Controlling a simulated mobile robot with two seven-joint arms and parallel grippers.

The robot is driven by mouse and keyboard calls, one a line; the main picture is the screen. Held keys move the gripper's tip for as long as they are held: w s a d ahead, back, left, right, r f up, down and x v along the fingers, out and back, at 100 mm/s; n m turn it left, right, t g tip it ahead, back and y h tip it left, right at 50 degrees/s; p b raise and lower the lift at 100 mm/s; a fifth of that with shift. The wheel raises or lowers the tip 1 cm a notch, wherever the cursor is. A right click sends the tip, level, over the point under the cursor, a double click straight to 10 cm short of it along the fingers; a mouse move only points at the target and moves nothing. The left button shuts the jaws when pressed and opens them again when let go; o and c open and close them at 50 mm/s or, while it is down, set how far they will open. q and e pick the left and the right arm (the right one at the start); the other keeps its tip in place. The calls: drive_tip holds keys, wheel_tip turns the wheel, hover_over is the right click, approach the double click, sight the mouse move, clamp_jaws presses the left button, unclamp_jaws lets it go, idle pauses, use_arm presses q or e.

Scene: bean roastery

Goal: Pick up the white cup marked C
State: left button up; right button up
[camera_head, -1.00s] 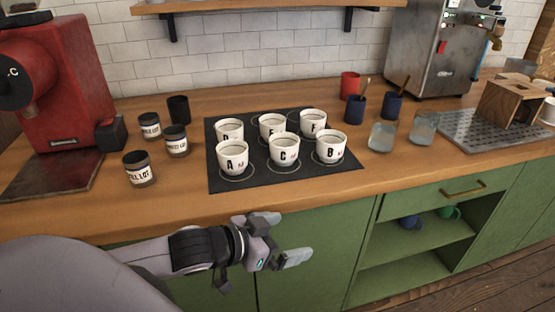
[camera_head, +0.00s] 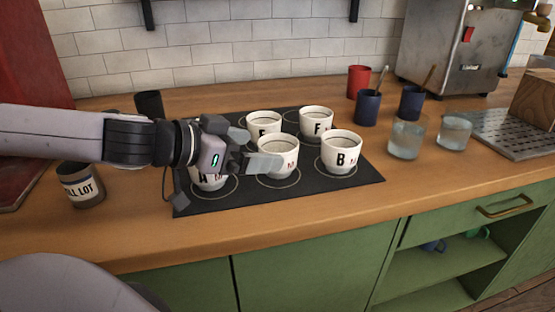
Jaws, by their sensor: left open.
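The white cup marked C (camera_head: 284,157) stands upright in the front middle of a black mat (camera_head: 364,173) on the counter. A finger of my left gripper (camera_head: 257,148) hides its letter. The left gripper is open, with its fingers pointing right at the cup's left side; I cannot tell whether they touch it. No cup is in its grasp. White cup A (camera_head: 208,181) is mostly hidden under the gripper. White cup B (camera_head: 341,151) stands just right of cup C. My right gripper is not in view.
Cup E (camera_head: 264,122) and cup F (camera_head: 316,121) stand close behind. The rear left cup is hidden by my arm. Blue cups (camera_head: 367,107) and glasses (camera_head: 406,140) stand to the right, a lot jar (camera_head: 80,186) to the left. The counter's front strip is clear.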

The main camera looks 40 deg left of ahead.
sight(292, 145)
use_arm(q)
drive_tip(key=shift+w+a+f, duration=0.1)
drive_tip(key=shift+w+a, duration=0.2)
drive_tip(key=shift+a, duration=0.25)
drive_tip(key=shift+w, duration=0.15)
drive_tip(key=shift+x, duration=0.75)
drive_tip(key=shift+w+d+p, duration=0.25)
drive_tip(key=shift+w+p, duration=0.6)
drive_tip(key=shift+p, duration=0.25)
drive_tip(key=shift+w+d+f+p, duration=0.2)
drive_tip(key=shift+w+p, duration=0.25)
drive_tip(key=shift+w, duration=0.2)
drive_tip(key=shift+x, duration=1.1)
drive_tip(key=shift+f, duration=0.1)
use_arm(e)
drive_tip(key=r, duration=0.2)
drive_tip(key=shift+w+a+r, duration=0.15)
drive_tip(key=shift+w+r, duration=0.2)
use_arm(q)
drive_tip(key=c, duration=1)
